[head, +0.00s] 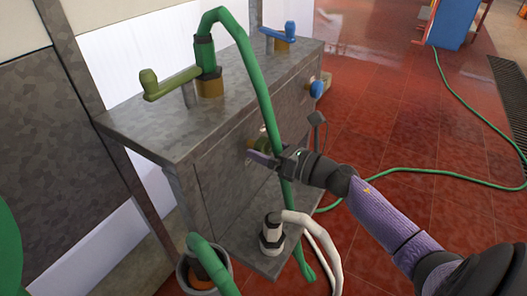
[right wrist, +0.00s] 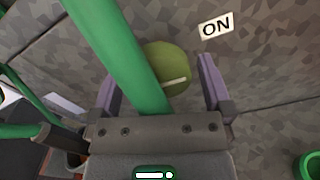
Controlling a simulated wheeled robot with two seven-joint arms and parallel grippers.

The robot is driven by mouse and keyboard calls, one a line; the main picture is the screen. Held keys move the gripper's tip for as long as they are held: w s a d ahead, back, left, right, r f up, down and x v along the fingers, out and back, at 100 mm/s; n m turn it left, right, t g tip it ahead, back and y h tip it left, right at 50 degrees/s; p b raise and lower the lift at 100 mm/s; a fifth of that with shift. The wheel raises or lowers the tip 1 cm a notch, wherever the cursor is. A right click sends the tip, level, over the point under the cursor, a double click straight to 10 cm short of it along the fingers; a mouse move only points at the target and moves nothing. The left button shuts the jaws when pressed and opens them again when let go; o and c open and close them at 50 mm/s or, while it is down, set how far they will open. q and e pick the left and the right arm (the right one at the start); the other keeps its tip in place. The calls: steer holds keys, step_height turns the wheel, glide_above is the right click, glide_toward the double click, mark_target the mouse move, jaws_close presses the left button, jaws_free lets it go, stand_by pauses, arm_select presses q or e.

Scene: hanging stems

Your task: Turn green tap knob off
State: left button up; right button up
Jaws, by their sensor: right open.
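The green tap knob (head: 257,142) is a round olive knob on the front face of the grey metal cabinet (head: 150,125). A green hose (right wrist: 118,55) crosses between the fingers and hides the knob's left part. Contact with the knob cannot be told. My left gripper is not in view.
The green hose (head: 262,85) hangs from the olive tap (head: 172,84) on the cabinet top. A blue tap (head: 279,36) and blue knob (head: 317,88) are farther back. A white hose (head: 302,219) stands low in front. Red tiled floor lies right, crossed by another green hose (head: 430,174).

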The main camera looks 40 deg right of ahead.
steer(key=shift+w+a, duration=0.1)
steer(key=shift+w, duration=0.15)
steer(key=shift+c, duration=0.3)
steer(key=c, duration=1.1)
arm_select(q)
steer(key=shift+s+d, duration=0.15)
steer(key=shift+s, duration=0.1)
arm_select(e)
steer(key=shift+o, duration=0.2)
